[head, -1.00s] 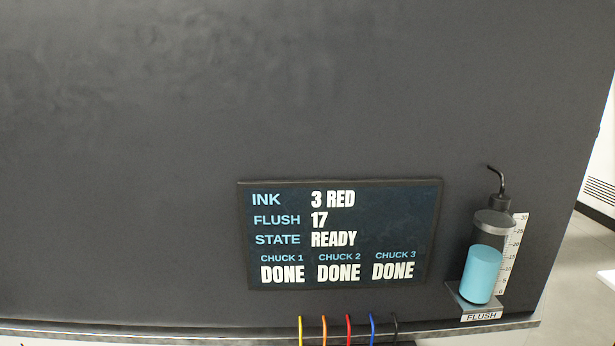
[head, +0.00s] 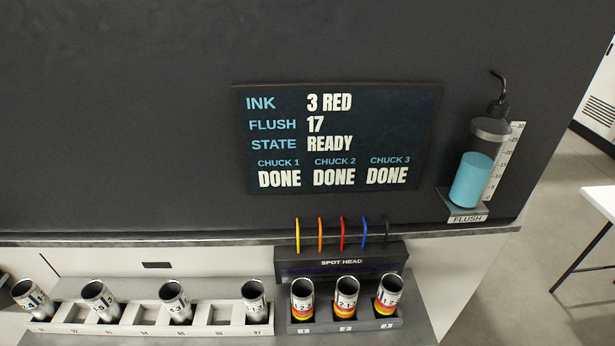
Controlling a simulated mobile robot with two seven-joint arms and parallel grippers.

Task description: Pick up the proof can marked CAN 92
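No can shows a readable CAN 92 mark from here. Silver cans with dark printed figures, such as the far left can (head: 32,297), the second can (head: 100,300), the third can (head: 176,301) and the fourth can (head: 255,300), stand tilted in a white numbered rack (head: 160,329). The slot over the rack label 92 (head: 76,331) looks empty. Three cans with red and yellow bands, the left banded can (head: 302,299), middle banded can (head: 346,297) and right banded can (head: 389,295), stand in the grey chuck holder (head: 345,326). Neither gripper is in view.
A dark spot head (head: 341,263) with coloured hoses is above the chucks. A wall screen (head: 338,140) reads INK 3 RED, FLUSH 17, STATE READY and DONE for all three chucks. A blue flush bottle (head: 473,180) is at right. A white table (head: 602,203) stands far right.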

